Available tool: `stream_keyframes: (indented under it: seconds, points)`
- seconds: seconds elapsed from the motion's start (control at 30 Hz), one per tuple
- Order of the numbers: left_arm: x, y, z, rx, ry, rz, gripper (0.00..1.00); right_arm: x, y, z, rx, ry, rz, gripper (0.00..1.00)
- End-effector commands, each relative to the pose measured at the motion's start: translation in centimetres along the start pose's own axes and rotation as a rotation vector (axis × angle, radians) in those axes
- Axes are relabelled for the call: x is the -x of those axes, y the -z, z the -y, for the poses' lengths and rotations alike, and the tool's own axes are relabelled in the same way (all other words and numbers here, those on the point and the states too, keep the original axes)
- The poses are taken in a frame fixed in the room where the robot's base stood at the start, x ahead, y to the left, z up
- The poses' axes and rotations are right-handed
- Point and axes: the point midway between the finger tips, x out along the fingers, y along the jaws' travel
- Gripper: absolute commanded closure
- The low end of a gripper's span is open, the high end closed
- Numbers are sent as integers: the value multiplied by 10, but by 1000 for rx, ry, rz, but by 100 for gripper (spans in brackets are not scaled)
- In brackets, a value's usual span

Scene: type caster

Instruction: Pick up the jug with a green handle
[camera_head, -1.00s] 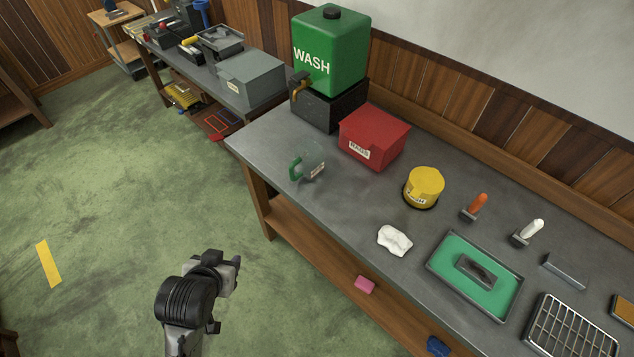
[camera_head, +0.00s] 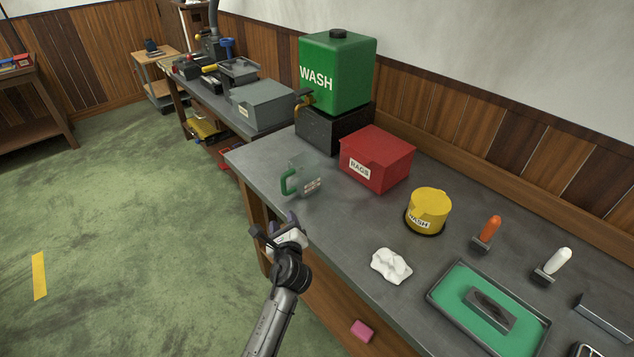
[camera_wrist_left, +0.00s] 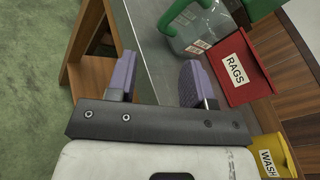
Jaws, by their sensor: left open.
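The clear jug (camera_head: 306,182) with a green handle (camera_head: 288,182) stands on the grey workbench (camera_head: 345,225) near its left end, handle toward the bench's front left. My left gripper (camera_head: 276,224) is in front of the bench edge, just below and left of the jug in the head view, and apart from it. In the left wrist view the jug (camera_wrist_left: 203,26) and its green handle (camera_wrist_left: 178,14) are at the top, beyond the fingers. The left gripper (camera_wrist_left: 155,80) is open, with nothing between its purple finger pads. My right gripper is not in view.
A red RAGS box (camera_head: 378,158) stands right of the jug, and a green WASH tank (camera_head: 337,75) on a dark block behind. A yellow WASH tub (camera_head: 428,210), white cloth (camera_head: 391,266) and green tray (camera_head: 488,310) are further right. Bench between jug and cloth is clear.

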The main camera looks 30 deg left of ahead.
Motion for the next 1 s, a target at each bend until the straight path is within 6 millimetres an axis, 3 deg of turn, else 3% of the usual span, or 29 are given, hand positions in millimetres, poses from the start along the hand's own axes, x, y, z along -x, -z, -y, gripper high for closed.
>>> stream_keyframes:
  seconds: [0.1,0.33,0.47,0.8,1.0]
  points:
    - [1,-4,10,-232,61,29,53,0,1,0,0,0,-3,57]
    - [1,-4,16,-488,93,48,53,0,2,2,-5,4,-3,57]
    - [-6,-4,17,-538,91,52,53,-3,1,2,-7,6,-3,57]
    - [-61,-5,21,-544,90,51,53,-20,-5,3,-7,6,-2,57]
    - [-80,-6,23,-544,90,51,53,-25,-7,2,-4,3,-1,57]
